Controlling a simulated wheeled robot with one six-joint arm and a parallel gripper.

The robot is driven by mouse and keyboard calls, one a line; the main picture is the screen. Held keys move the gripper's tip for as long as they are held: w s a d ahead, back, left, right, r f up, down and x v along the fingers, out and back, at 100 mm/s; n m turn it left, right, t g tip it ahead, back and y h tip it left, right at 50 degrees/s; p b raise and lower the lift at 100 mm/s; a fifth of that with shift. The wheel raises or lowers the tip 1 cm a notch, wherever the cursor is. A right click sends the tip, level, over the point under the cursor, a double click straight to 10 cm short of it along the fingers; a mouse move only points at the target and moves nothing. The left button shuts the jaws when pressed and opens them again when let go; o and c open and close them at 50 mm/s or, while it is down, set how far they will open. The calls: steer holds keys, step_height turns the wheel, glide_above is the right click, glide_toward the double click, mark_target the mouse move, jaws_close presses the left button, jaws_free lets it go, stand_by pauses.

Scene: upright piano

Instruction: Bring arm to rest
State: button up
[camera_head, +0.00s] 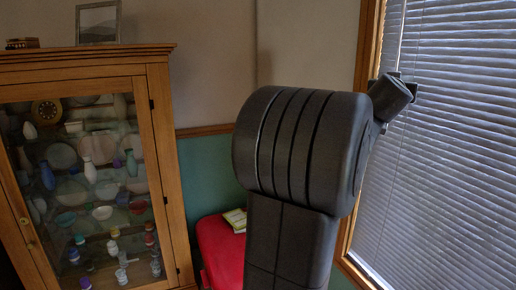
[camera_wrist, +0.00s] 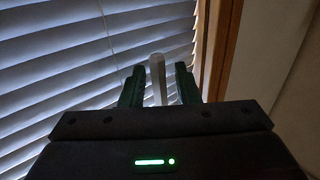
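My arm stands raised in the head view, its dark grey links filling the middle. My gripper (camera_head: 395,92) shows small at the upper right of the arm, in front of the window blind, and its fingers are hard to make out there. In the wrist view its two dark fingers (camera_wrist: 160,80) stand apart with a gap between them. A pale upright bar (camera_wrist: 157,78) shows in that gap, with space visible on both sides. I cannot tell what it is or how far away it is.
A wooden glass-front cabinet (camera_head: 158,150) with crockery stands at the left, a picture frame (camera_head: 98,22) on top. A red seat (camera_head: 222,255) bearing a book (camera_head: 236,219) is behind my arm. A window blind (camera_head: 450,150) fills the right; it also shows in the wrist view (camera_wrist: 60,70).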

steer(key=shift+f+m+g+h+b, duration=0.35)
steer(key=shift+m+h+b, duration=0.3)
steer(key=shift+b, duration=0.6)
steer(key=shift+r+m+g+h+b, duration=0.15)
steer(key=shift+m+g+h+b, duration=0.25)
steer(key=shift+h+b, duration=0.2)
steer(key=shift+r+m+g+h, duration=0.2)
steer(key=shift+m+g+h, duration=1)
steer(key=shift+g, duration=0.25)
